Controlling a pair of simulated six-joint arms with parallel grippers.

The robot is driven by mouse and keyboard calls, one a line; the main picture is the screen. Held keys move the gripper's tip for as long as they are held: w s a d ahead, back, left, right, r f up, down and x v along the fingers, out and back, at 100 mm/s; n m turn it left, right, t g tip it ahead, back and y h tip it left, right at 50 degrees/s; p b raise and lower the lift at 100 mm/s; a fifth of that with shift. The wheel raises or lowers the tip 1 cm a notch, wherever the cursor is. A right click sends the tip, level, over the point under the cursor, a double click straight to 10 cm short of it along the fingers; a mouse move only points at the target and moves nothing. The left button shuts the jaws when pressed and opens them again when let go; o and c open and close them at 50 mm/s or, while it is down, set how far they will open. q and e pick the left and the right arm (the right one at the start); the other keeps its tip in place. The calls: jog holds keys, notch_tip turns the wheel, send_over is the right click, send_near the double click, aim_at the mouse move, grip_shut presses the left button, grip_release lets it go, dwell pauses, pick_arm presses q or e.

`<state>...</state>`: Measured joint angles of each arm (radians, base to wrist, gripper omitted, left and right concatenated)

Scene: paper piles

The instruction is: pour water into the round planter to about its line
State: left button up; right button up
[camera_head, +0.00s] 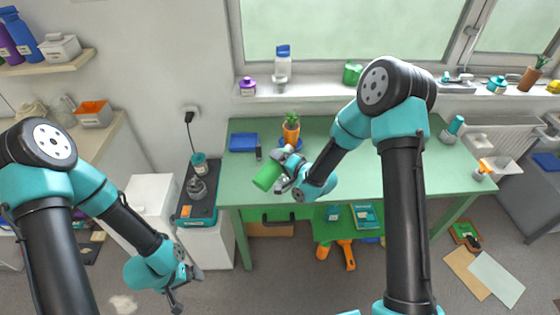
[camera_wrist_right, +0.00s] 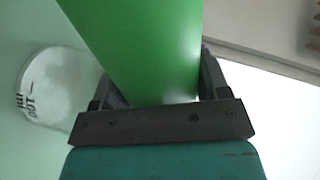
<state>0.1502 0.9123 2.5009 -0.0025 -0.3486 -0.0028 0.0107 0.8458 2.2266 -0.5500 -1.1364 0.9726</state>
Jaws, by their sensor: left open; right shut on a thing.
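In the right wrist view the green container (camera_wrist_right: 145,45) sits between the fingers of the right gripper (camera_wrist_right: 158,95). Its opening and any water are not visible. A line on the pot is too small to see. My left gripper (camera_head: 183,292) is open and empty, low over the floor.
On the table (camera_head: 360,178) are a blue box (camera_head: 243,142) and a small dark item (camera_head: 259,153). A white round thing with dark lettering (camera_wrist_right: 62,88) shows in the right wrist view. Another potted plant (camera_head: 530,78) stands on the windowsill. The table's middle is clear.

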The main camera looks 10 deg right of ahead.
jog(key=shift+a+f+m+y, duration=0.1)
jog(key=shift+f+m+y, duration=0.2)
jog(key=shift+m, duration=0.6)
jog(key=shift+r+g, duration=0.1)
jog(key=shift+g, duration=0.2)
jog(key=shift+m, duration=0.7)
dwell(6.1)
